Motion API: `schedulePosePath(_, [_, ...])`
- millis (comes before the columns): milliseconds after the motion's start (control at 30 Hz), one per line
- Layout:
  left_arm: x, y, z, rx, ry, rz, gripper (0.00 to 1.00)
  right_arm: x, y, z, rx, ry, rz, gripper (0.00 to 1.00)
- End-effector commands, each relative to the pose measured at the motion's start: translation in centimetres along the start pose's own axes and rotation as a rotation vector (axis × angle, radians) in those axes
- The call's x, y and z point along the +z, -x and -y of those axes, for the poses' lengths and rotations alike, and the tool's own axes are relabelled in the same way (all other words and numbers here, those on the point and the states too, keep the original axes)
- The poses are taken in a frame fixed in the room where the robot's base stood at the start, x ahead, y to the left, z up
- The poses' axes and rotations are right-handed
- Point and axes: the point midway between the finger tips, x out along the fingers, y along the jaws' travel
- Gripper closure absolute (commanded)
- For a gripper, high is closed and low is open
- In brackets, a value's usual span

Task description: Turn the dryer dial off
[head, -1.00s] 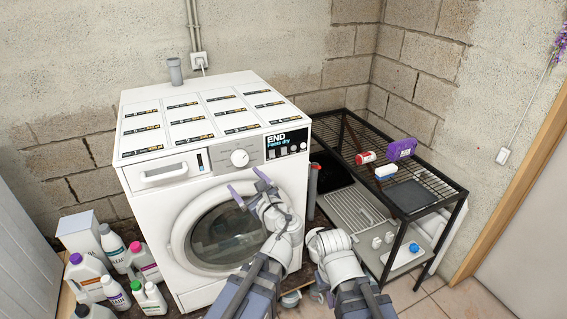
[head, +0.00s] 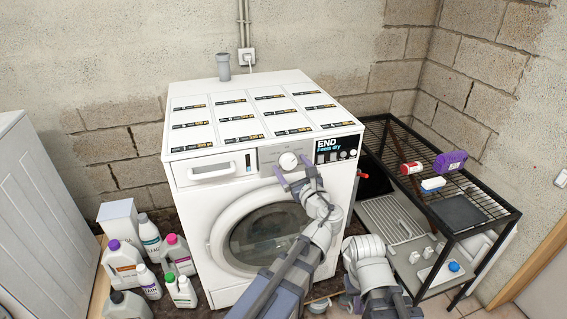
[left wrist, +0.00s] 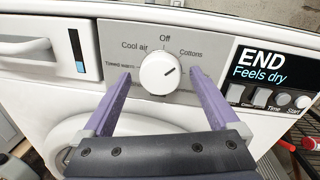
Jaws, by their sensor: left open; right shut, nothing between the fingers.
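The white round dial (head: 288,160) is on the front panel of the white dryer (head: 185,225). In the left wrist view the dial (left wrist: 159,71) has "Off" printed above it, "Cool air" and "Timed warm" to the left, and "Cottons" to the upper right. Its dark mark points right and slightly up, away from "Off". My left gripper (head: 291,172) is open in front of the panel. In the left wrist view its purple fingers (left wrist: 160,85) stand on either side of the dial, with gaps to it. My right arm is folded low at right, its fingers not visible.
The display (left wrist: 262,68) reads "END Feels dry", with buttons below. The detergent drawer (head: 212,170) is left of the dial. A black wire rack (head: 440,190) stands at right. Several bottles (head: 150,270) stand on the floor at left.

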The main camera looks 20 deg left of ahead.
Motion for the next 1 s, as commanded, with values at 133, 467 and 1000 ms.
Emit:
schedulePosePath(133, [-0.03, -0.09, 0.14, -0.001, 0.000, 0.000, 0.05, 0.03, 0.00, -0.01, 0.000, 0.000, 0.000, 1.00])
schedulePosePath(467, [-0.03, -0.07, 0.11, 0.000, 0.000, 0.000, 0.28, 0.02, 0.00, -0.01, 0.000, 0.000, 0.000, 1.00])
schedulePosePath(1000, [-0.02, -0.07, 0.09, 0.000, 0.000, 0.000, 0.89, 0.02, 0.00, -0.01, 0.000, 0.000, 0.000, 1.00])
